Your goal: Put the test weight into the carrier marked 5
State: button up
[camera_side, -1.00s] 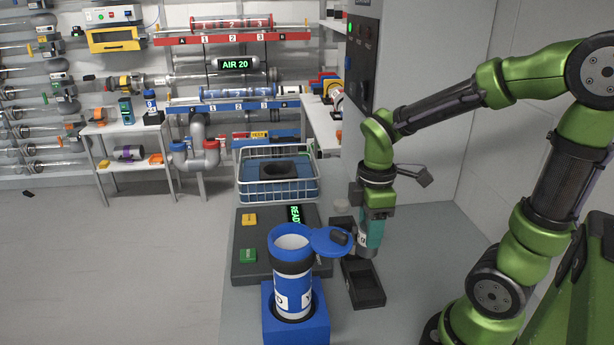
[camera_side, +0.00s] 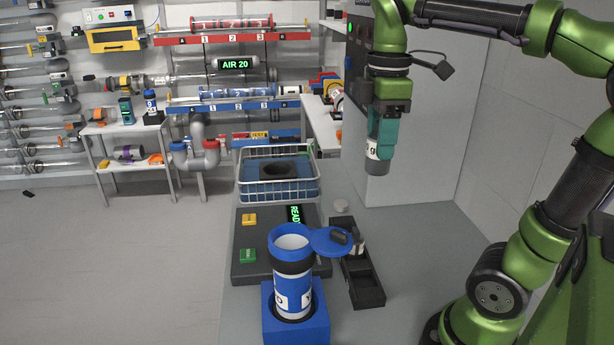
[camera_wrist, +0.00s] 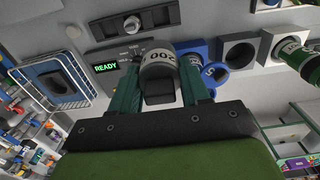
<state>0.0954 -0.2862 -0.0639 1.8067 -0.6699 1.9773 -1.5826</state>
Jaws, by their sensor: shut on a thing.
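The test weight (camera_side: 377,165), a grey cylinder with a white label, is held between the teal fingers of my gripper (camera_side: 381,135). Its label reads 200 in the wrist view (camera_wrist: 159,62). The weight hangs well above the counter, to the right of and higher than the blue carrier. The blue carrier (camera_side: 292,270) stands upright in a blue holder (camera_side: 314,328), its blue lid (camera_side: 329,240) swung open to the right. Its mouth is open. The side view shows only part of its label; a 5 appears on the blue carrier in the wrist view (camera_wrist: 208,72).
A black compartment tray (camera_side: 367,291) sits right of the carrier, with a small metallic piece in its back part. A console (camera_side: 244,275) with a READY display stands behind the carrier, with a wire basket (camera_side: 255,195) beyond. A green carrier (camera_wrist: 298,57) shows in the wrist view.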

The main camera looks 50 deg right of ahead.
notch_tip(320, 180, up, 5)
jog(key=shift+w+a+f, duration=0.1)
jog(key=shift+f, duration=0.1)
jog(key=w+a, duration=0.3)
jog(key=a, duration=0.5)
jog(key=w+a, duration=0.3)
jog(key=a, duration=0.6)
notch_tip(320, 180, down, 10)
jog(key=shift+d, duration=0.35)
jog(key=shift+s+f, duration=0.1)
jog(key=shift+f, duration=0.15)
jog(key=shift+f, duration=1.95)
